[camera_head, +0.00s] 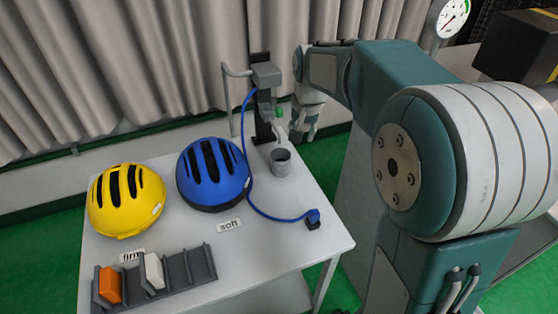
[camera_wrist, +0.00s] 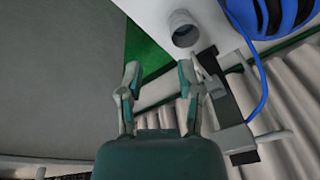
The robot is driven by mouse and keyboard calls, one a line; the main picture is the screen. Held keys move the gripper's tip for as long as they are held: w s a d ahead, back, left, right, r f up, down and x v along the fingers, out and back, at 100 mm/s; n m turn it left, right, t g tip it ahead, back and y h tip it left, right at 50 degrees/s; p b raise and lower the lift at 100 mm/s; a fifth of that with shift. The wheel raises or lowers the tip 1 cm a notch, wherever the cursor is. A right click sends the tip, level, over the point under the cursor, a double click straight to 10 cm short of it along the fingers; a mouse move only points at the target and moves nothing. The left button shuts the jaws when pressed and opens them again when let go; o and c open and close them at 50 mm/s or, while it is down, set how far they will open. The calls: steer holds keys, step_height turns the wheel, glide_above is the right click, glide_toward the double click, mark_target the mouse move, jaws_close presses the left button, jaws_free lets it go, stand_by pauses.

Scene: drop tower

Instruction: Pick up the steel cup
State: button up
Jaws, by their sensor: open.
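My gripper (camera_head: 303,128) is behind and to the right of the cup in the head view, near the table's far right edge. In the wrist view my gripper (camera_wrist: 161,75) has its fingers apart with nothing between them. The cup lies beyond the fingertips, apart from them.
The dark stand (camera_head: 263,100) with a green knob and blue cable is close to my gripper. A blue helmet (camera_head: 213,175), a yellow helmet (camera_head: 127,200) and a grey rack (camera_head: 185,272) with orange and white blocks occupy the left. The table's front right is mostly clear.

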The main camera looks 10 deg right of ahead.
steer(key=w+f+m+g, duration=0.2)
steer(key=w+f, duration=0.8)
steer(key=f, duration=0.2)
glide_above(287, 173)
steer(key=d, duration=0.1)
steer(key=f, duration=0.6)
steer(key=shift+w+d, duration=0.1)
steer(key=shift+w, duration=0.15)
steer(key=shift+a+f, duration=0.25)
steer(key=shift+f, duration=1.1)
steer(key=shift+a+f, duration=0.2)
steer(key=shift+f, duration=1.1)
jaws_close()
